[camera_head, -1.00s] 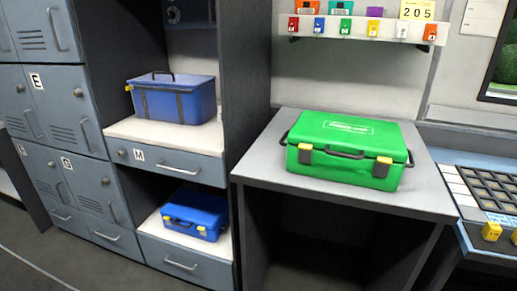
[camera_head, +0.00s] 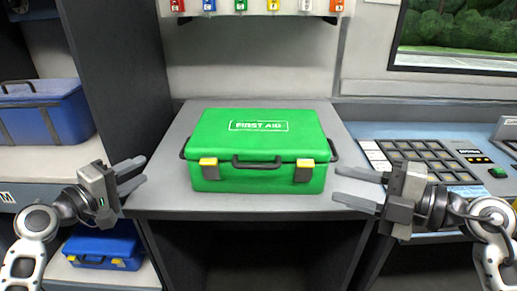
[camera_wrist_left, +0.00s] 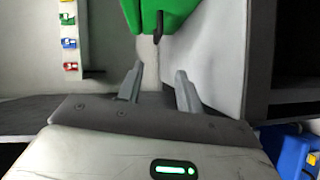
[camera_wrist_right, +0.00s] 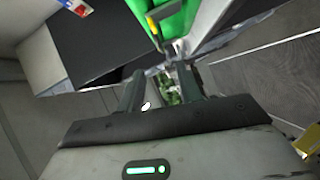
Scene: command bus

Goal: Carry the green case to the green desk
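The green case (camera_head: 258,150) sits on a grey desk (camera_head: 168,190). It is marked FIRST AID, with yellow latches, a dark front handle and a dark handle at each end. My left gripper (camera_head: 138,176) is open and empty, left of the case and apart from it. My right gripper (camera_head: 340,186) is open and empty, just right of the case and apart from it. The left wrist view shows the case (camera_wrist_left: 160,12) beyond the open fingers (camera_wrist_left: 158,88). The right wrist view shows part of the case (camera_wrist_right: 172,18) beyond the open fingers (camera_wrist_right: 168,88). I see no green desk.
A blue box (camera_head: 45,112) stands in the shelf at left, with a blue case (camera_head: 103,248) below it. A dark cabinet wall (camera_head: 118,80) borders the desk's left side. A console with keys (camera_head: 415,160) is at right. Coloured tags (camera_head: 240,6) hang above.

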